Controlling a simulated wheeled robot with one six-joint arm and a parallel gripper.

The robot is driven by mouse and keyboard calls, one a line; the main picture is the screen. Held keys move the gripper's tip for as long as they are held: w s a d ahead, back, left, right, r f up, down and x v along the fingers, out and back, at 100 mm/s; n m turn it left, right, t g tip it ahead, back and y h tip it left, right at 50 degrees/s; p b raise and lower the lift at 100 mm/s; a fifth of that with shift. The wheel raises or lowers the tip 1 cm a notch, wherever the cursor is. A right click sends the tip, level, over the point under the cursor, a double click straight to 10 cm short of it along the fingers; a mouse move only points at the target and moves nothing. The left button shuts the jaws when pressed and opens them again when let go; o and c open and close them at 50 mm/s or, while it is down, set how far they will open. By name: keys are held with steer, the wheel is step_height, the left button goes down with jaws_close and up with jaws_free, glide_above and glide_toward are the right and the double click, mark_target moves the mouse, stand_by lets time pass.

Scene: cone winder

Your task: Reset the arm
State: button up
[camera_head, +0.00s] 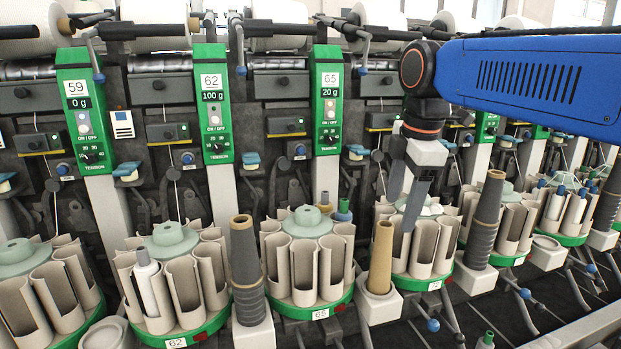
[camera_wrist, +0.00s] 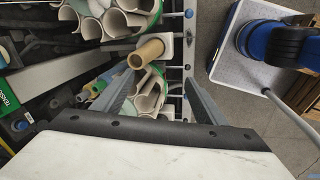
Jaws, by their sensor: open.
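My gripper (camera_head: 404,212) hangs below the blue arm at right of centre in the head view, its grey fingers pointing down in front of the winder. In the wrist view my gripper (camera_wrist: 161,78) shows two spread fingers with nothing held between them. A bare tan tube (camera_head: 381,257) stands upright on a white peg block just left of and below the fingers. It also shows in the wrist view (camera_wrist: 147,52), beyond the fingertips. The fingers look apart from it, though the exact gap is hard to tell.
Round bobbin magazines stand in a row, including those marked 62 (camera_head: 168,237) and 65 (camera_head: 306,221). Dark wound tubes stand at the left (camera_head: 246,270) and right (camera_head: 486,220). Green tension panels (camera_head: 213,104) rise behind. Grey floor (camera_wrist: 260,145) shows at the right in the wrist view.

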steer(key=s+d+f+m+t, duration=0.1)
steer(key=s+d+f+m, duration=0.4)
steer(key=s+f+m, duration=0.4)
steer(key=s+d+f+m+t, duration=0.1)
steer(key=s+d+f+m, duration=0.5)
steer(key=s+f+m, duration=0.3)
step_height(320, 180, down, 4)
steer(key=shift+s+f+m+t+h, duration=0.15)
steer(key=shift+m+t+h, duration=0.15)
steer(key=shift+m, duration=0.1)
